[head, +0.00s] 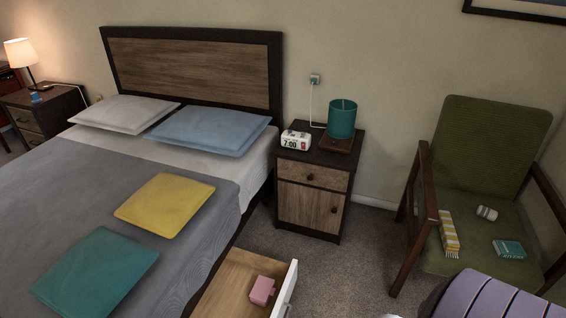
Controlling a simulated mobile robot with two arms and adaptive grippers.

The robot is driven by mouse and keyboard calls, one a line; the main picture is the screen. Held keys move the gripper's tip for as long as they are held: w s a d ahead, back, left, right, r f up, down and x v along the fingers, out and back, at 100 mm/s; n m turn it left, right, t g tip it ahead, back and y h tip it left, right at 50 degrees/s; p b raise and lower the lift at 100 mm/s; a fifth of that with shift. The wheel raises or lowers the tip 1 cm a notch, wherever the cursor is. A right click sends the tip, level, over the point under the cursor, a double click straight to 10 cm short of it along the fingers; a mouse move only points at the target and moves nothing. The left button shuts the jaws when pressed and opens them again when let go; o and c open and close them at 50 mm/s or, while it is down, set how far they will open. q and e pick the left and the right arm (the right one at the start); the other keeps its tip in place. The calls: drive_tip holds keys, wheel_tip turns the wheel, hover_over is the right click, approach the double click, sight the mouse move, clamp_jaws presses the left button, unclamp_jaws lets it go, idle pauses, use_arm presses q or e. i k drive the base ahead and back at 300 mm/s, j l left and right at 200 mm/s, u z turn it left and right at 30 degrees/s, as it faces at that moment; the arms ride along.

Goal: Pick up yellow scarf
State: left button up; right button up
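A yellow and white striped cloth strip (449,234), which looks like the yellow scarf, lies on the left side of the green armchair's seat (470,215), beside the wooden armrest. Its lower end reaches the front of the seat.
A small grey roll (487,213) and a teal book (508,249) lie on the seat. A purple striped object (495,300) stands before the chair. An open drawer (235,285) holds a pink item (262,290). Carpet (340,265) is clear between nightstand (311,210) and chair.

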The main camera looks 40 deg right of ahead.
sight(448, 236)
drive_tip(key=z, duration=2.55)
drive_tip(key=i+l, duration=0.1)
drive_tip(key=i, duration=0.15)
drive_tip(key=u, duration=0.05)
